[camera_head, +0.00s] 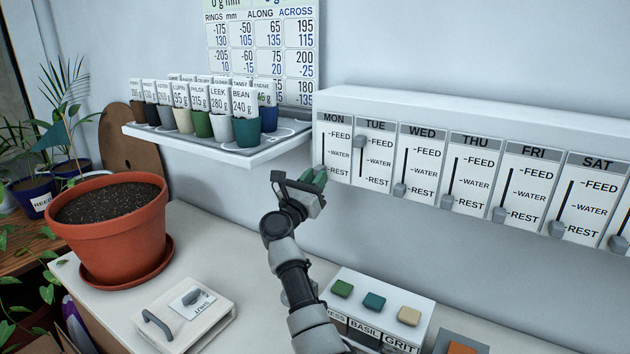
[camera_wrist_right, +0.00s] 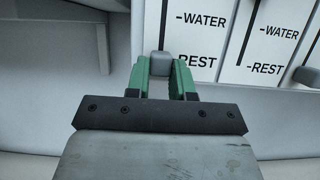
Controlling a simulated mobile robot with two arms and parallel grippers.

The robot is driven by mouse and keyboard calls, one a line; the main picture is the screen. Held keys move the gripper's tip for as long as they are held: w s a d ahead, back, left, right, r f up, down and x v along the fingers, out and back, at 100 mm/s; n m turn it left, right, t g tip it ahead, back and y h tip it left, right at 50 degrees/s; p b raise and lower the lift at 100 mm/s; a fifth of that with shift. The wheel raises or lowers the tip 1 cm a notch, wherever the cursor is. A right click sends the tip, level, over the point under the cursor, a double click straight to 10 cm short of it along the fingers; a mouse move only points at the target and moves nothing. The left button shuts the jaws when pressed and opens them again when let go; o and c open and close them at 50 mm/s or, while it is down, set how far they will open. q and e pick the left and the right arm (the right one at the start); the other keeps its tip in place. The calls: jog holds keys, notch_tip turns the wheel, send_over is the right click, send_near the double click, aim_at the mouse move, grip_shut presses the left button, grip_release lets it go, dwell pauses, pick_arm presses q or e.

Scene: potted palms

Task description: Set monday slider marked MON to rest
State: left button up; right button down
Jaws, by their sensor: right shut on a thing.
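The week board (camera_head: 470,100) on the wall has a panel for each day, with a vertical slot marked FEED, WATER and REST. The MON panel (camera_head: 337,137) is the leftmost. My right gripper (camera_head: 312,180) is at the lower end of its slot, with green fingers shut on the grey MON slider. In the right wrist view the MON slider (camera_wrist_right: 160,61) sits between the fingertips, level with the REST label (camera_wrist_right: 198,61). The fingers partly hide it in the head view. My left gripper is not in view.
The TUE slider (camera_head: 359,141) is up at FEED; the WED slider (camera_head: 399,190) is down at REST. A shelf (camera_head: 240,155) of small labelled pots juts out left of the board. Below are a button box (camera_head: 372,305), a lever plate (camera_head: 190,305) and a terracotta pot (camera_head: 115,235).

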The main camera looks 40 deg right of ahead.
jog(key=c, duration=1)
grip_release()
jog(key=shift+f, duration=0.15)
jog(key=shift+o, duration=0.2)
jog(key=shift+a, duration=0.1)
jog(key=b+v, duration=0.4)
jog(key=v, duration=0.6)
jog(key=shift+a, duration=0.35)
jog(key=shift+s+f, duration=0.15)
